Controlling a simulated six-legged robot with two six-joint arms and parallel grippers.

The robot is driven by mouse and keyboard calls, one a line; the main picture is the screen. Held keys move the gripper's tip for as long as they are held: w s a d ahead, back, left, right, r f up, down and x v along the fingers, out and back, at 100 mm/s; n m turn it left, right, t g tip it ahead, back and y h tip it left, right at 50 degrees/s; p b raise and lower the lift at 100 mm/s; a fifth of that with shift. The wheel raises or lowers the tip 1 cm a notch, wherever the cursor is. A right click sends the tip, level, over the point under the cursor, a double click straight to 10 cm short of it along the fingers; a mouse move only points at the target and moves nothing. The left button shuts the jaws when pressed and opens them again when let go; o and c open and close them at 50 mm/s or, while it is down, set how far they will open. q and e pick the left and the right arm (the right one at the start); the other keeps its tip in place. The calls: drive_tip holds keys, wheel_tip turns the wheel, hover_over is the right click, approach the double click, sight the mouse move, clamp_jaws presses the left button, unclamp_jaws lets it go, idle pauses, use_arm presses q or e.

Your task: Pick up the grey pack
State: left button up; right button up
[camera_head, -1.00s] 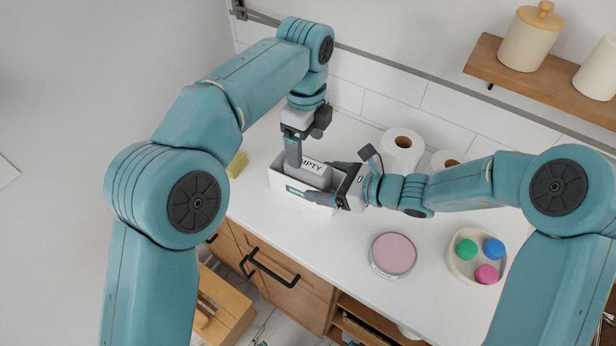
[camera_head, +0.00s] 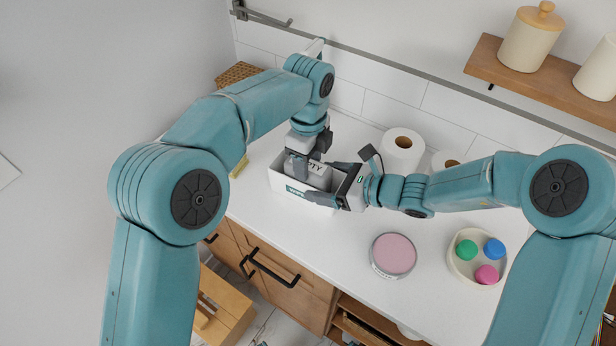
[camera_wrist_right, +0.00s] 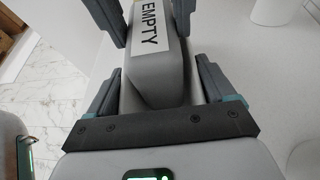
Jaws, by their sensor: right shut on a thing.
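The grey pack (camera_head: 318,175), with a white label reading EMPTY, sits inside an open white box (camera_head: 283,184) on the counter; it also shows in the right wrist view (camera_wrist_right: 146,72). My left gripper (camera_head: 300,175) points down over the left part of the pack. In the right wrist view its fingers seem to come down on either side of the pack; whether they press on it is unclear.
White paper rolls (camera_head: 402,150) stand behind the box. A pink-topped round tin (camera_head: 393,254) and a cream bowl (camera_head: 462,268) with coloured lids are to the right. A yellow block (camera_head: 239,166) lies left of the box.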

use_arm(q)
wheel_tip(320, 180, up, 10)
idle(0.6)
use_arm(e)
drive_tip(key=o, duration=1)
drive_tip(key=shift+d, duration=0.1)
drive_tip(key=v, duration=1.1)
drive_tip(key=shift+s+d+r, duration=0.2)
drive_tip(key=shift+d, duration=0.1)
use_arm(q)
drive_tip(key=shift+s, duration=0.1)
use_arm(e)
drive_tip(key=shift+s, duration=0.1)
